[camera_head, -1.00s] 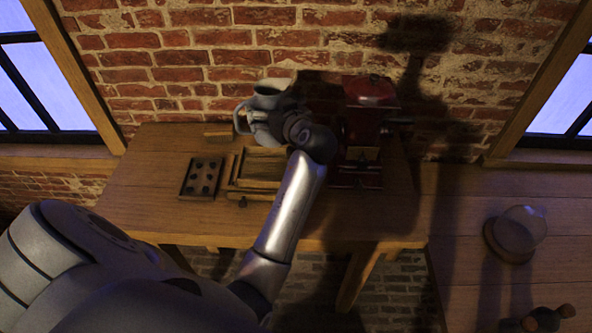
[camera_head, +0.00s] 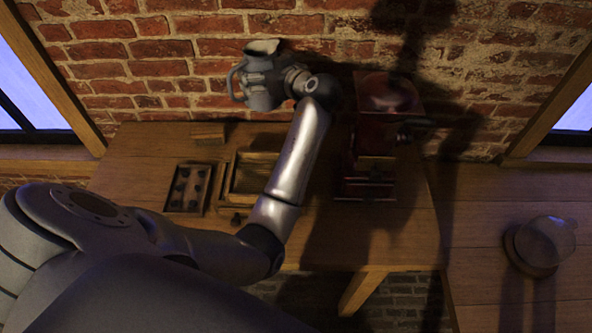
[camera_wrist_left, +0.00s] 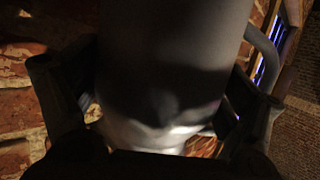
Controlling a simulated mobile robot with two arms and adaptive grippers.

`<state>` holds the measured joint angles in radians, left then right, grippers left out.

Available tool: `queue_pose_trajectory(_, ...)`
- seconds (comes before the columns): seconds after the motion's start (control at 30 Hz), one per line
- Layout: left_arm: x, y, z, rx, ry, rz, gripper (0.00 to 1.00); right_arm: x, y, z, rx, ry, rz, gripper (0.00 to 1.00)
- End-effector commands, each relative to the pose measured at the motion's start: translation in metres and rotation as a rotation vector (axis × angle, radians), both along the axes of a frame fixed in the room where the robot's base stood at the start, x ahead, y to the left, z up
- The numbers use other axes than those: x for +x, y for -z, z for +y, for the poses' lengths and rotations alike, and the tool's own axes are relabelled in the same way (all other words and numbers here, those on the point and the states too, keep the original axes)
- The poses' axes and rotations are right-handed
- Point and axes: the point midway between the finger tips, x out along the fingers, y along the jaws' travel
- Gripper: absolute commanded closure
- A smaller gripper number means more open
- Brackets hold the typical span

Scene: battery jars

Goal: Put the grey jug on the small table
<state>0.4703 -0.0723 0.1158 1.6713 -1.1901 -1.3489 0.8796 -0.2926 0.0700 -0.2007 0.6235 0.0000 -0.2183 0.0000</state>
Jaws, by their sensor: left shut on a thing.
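The grey jug (camera_head: 262,58) is upright in the head view, with its handle to the left. It is in front of the brick wall, above the back of the wooden table (camera_head: 135,150). My left gripper (camera_head: 264,84) is shut on the jug's body from the right. In the left wrist view the jug (camera_wrist_left: 170,60) fills the middle, between the two fingers (camera_wrist_left: 155,115), and its handle shows at the right. The jug's underside is hidden by the gripper in part. My right gripper is not in view.
A red machine (camera_head: 385,110) with a side crank stands on the table right of my arm. A dark tray with round pieces (camera_head: 188,188) and a wooden box (camera_head: 255,172) lie at the left. A glass dome (camera_head: 548,240) stands on the surface at the right.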

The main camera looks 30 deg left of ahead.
Motion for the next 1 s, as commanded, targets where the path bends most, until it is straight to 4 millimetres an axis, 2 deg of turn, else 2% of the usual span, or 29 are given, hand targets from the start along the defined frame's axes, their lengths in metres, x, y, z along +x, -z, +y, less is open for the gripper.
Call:
queue_pose_trajectory(0.03,0.0,0.012,0.0,0.002,0.001,-0.002,0.45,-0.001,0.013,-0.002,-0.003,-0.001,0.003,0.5)
queue_pose_trajectory(0.2,0.0,0.036,0.0,0.002,0.002,-0.002,0.45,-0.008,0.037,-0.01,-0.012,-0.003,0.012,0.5)
queue_pose_trajectory(0.43,0.0,0.057,0.0,0.002,0.001,-0.003,0.45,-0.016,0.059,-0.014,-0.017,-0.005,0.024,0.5)
queue_pose_trajectory(0.57,0.0,0.063,0.0,0.003,0.001,-0.001,0.45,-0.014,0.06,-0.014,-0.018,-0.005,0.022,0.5)
queue_pose_trajectory(0.83,0.0,0.106,0.0,0.003,0.002,0.004,0.45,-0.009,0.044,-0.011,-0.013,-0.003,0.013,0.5)
queue_pose_trajectory(1.0,0.0,0.123,0.0,0.003,0.002,-0.001,0.45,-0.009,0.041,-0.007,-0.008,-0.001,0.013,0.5)
